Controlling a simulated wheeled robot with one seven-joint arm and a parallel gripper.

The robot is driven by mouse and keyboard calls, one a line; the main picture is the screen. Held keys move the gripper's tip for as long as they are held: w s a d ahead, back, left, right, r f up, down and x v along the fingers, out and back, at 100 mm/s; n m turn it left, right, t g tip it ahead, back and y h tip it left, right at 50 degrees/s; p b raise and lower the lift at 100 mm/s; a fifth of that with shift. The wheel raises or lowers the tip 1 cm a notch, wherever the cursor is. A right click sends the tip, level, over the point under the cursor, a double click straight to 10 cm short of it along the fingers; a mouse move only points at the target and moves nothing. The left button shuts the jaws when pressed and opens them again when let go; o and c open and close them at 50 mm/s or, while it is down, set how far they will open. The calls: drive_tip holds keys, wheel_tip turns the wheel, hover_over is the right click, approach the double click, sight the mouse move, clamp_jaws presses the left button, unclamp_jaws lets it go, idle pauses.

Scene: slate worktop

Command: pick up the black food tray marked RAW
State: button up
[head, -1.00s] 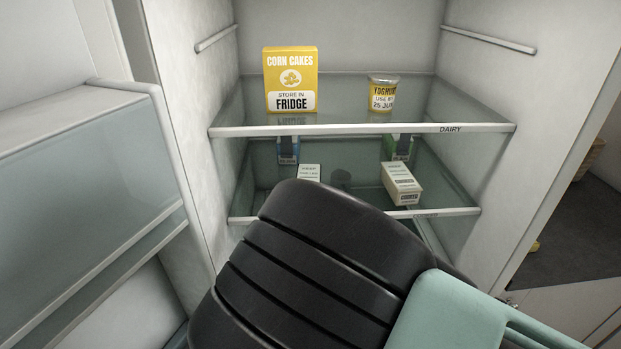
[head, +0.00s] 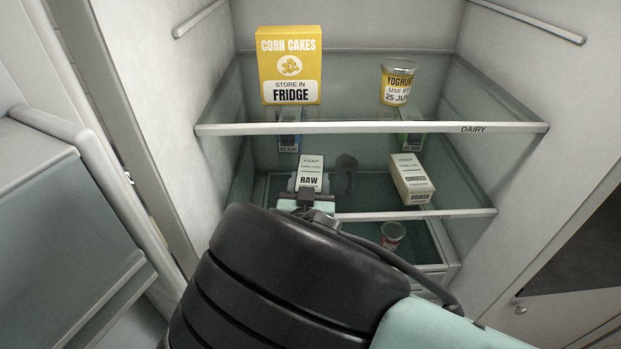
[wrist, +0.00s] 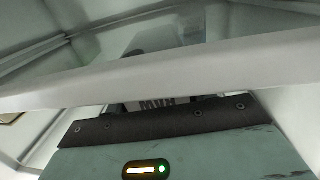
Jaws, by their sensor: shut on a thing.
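The RAW tray (head: 310,174) stands on the middle shelf of the fridge, left of centre, with its white label facing me. Its black body is mostly hidden behind the label and my gripper. My gripper (head: 306,194) is at the tray's front edge, just below the word RAW, and is shut on the tray. In the wrist view the RAW lettering (wrist: 160,104) appears upside down, just beyond the dark edge of my gripper. A pale shelf edge crosses that view above it.
The DAIRY shelf (head: 370,128) above bears a corn cakes box (head: 290,66) and a yoghurt pot (head: 396,82). Fridge walls close in on both sides.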

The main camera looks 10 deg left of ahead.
drive_tip(key=c, duration=0.5)
drive_tip(key=shift+r, duration=0.15)
